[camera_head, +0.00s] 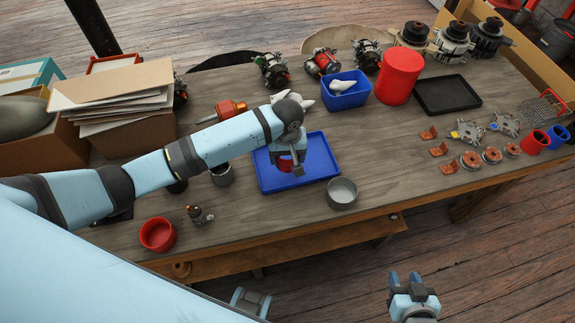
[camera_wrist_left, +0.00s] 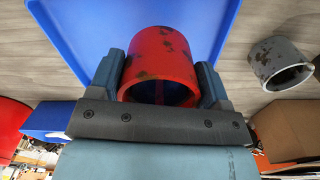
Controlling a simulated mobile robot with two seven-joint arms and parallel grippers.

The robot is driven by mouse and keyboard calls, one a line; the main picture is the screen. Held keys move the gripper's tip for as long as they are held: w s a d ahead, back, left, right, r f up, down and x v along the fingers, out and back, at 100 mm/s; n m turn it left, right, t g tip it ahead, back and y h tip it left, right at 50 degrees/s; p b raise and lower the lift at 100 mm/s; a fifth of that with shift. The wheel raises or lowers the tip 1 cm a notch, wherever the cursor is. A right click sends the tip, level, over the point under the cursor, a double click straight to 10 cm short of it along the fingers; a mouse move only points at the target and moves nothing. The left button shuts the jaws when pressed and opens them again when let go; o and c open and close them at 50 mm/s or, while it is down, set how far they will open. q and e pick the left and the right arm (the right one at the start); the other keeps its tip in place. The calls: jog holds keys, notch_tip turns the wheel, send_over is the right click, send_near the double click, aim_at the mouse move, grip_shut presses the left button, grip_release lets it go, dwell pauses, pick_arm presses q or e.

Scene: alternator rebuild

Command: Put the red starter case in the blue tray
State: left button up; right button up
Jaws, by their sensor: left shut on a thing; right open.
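The red starter case (camera_head: 284,164) is a short worn red cylinder with dark chips. It is between the fingers of my left gripper (camera_head: 288,158), which is shut on it. In the left wrist view the case (camera_wrist_left: 165,52) fills the space between both fingers of the gripper (camera_wrist_left: 160,80), its open end showing. The blue tray (camera_head: 322,161) is flat and rectangular, and the case is over its inside; I cannot tell whether it touches the tray floor. The tray also shows in the left wrist view (camera_wrist_left: 85,25). My right gripper (camera_head: 413,286) is open and empty, off the table's front edge.
Grey cups stand right (camera_head: 342,193) and left (camera_head: 222,174) of the tray. A red bowl (camera_head: 158,234) is at the front left. A blue bin (camera_head: 346,98), a tall red canister (camera_head: 399,77) and a black tray (camera_head: 447,95) stand behind. Bare table lies right of the tray.

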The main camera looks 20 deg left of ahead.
pick_arm(q)
jog(key=shift+f, duration=2.75)
jog(key=shift+f, duration=0.1)
jog(key=o, duration=1.4)
